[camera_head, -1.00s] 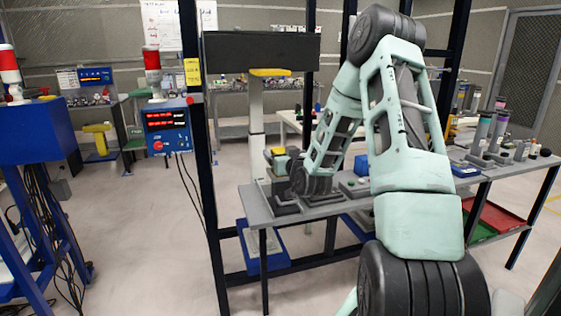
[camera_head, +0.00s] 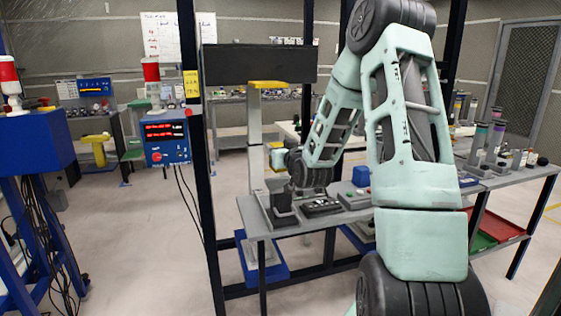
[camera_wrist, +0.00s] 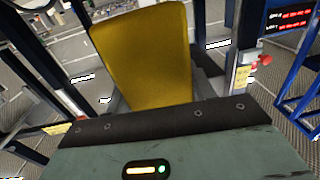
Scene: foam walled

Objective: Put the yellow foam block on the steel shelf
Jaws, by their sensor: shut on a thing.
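The yellow foam block (camera_wrist: 147,52) fills the upper middle of the wrist view, its near end at the dark front of my gripper (camera_wrist: 155,92). The jaws are shut on it; their contact with its sides is mostly hidden. I cannot tell for sure which grey surface is the steel shelf.
The grey bench (camera_head: 262,228) carries dark fixtures and a blue box (camera_head: 361,176). A dark upright post (camera_head: 196,150) stands left of it. A yellow-capped column (camera_head: 268,84) stands behind. A blue stand (camera_head: 36,140) is at left. Floor between is clear.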

